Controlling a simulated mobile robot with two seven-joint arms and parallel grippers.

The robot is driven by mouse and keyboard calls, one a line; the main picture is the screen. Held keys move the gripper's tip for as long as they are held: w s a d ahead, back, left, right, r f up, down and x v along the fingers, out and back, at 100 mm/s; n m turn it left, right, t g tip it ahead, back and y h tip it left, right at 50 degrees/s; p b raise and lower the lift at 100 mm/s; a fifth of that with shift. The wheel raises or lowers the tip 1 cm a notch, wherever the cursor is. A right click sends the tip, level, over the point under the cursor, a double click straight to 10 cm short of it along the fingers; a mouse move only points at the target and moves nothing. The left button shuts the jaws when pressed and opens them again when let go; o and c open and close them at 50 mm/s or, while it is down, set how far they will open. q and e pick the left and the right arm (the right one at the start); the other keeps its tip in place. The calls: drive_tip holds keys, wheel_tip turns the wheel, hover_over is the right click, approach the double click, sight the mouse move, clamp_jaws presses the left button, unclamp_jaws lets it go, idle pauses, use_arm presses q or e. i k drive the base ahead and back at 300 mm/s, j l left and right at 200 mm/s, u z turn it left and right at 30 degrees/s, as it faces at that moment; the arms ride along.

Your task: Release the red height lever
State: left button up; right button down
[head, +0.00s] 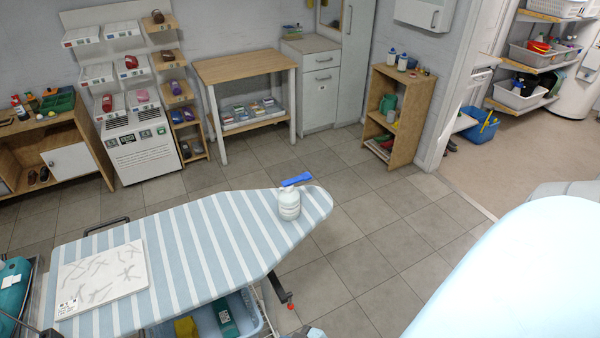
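The ironing board (205,232) has a blue and white striped cover and stretches from the lower left to the middle of the head view. A small red tip (291,306), which looks like the red height lever, shows below the board's right front edge, beside a dark bracket (281,290). Most of the lever and the legs are hidden under the board. Neither of my grippers can be made out in this view.
A pale blue basket (245,310) sits below. A large pale rounded shape fills the lower right. Tiled floor behind is clear.

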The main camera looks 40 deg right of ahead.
sight(290, 305)
drive_tip(key=l, duration=1.5)
drive_tip(key=i, duration=0.45)
